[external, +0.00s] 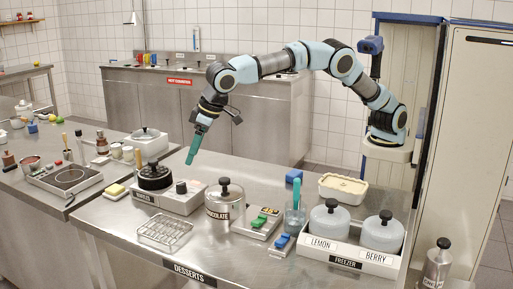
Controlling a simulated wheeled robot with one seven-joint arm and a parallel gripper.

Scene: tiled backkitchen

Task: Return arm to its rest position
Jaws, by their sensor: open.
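My gripper (192,153) hangs from my raised arm over the steel counter (250,165), pointing down and slightly left. A slim teal piece extends at its end; from this side I cannot tell the two fingers apart. The gripper is open and sits above and to the right of the black-lidded pot on the left burner unit, apart from the counter. My arm arches up from its mount at the right, with the elbow high and the forearm bent down to the left.
A cream container (343,187) sits at the back. The counter under my forearm is mostly clear.

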